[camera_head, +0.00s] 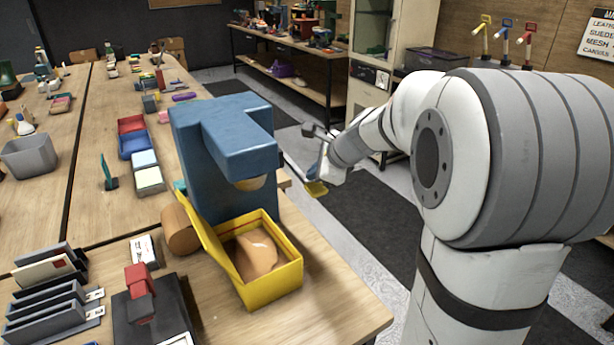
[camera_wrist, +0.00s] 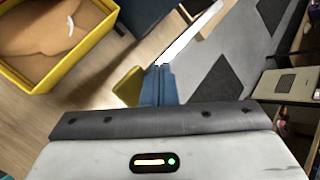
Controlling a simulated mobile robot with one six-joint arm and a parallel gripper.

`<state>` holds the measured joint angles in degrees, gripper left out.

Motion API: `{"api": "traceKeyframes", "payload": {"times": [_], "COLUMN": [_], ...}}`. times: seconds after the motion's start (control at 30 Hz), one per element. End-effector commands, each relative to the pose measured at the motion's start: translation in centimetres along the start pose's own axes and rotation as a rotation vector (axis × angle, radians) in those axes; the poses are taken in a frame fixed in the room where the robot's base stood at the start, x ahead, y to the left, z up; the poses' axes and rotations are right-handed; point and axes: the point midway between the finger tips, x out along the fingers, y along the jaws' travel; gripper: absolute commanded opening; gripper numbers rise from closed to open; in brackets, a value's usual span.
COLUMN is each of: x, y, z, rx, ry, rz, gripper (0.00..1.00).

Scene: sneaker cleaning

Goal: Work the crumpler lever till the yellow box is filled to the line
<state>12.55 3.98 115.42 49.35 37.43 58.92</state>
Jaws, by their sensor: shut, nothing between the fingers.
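The blue crumpler (camera_head: 203,165) stands on the table with a brown bulge of paper (camera_head: 250,183) at its outlet. Below it sits the open yellow box (camera_head: 272,290), lid tilted back, with crumpled brown paper (camera_head: 258,255) inside. The lever (camera_head: 297,167) sticks out from the crumpler's right side and ends in a yellow grip (camera_head: 316,188). My gripper (camera_head: 319,174) is shut and empty, right by that grip. In the wrist view, the blue fingertips (camera_wrist: 158,72) are close beside the yellow grip (camera_wrist: 129,87); contact is unclear.
A brown roll (camera_head: 179,230) lies left of the box. A black stand with a red piece (camera_head: 139,278) and grey file racks (camera_head: 45,305) are at the front left. Trays and shoe-care items line the tables behind. The table's right edge is near; open floor lies beyond.

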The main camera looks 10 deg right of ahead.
Motion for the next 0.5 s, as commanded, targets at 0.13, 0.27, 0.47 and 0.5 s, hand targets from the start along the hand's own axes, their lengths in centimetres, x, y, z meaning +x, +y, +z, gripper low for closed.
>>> {"api": "traceKeyframes", "payload": {"times": [0.13, 0.27, 0.47, 0.5], "x": [0.18, 0.29, 0.46, 0.49], "y": [0.14, 0.22, 0.35, 0.37], "z": [-0.16, -0.24, -0.38, -0.41], "rx": [0.000, 0.000, 0.001, 0.001], "ry": [0.000, 0.001, 0.001, 0.001], "rz": [0.000, 0.001, 0.001, 0.001], "gripper": [0.00, 0.00, 0.00, 0.00]}}
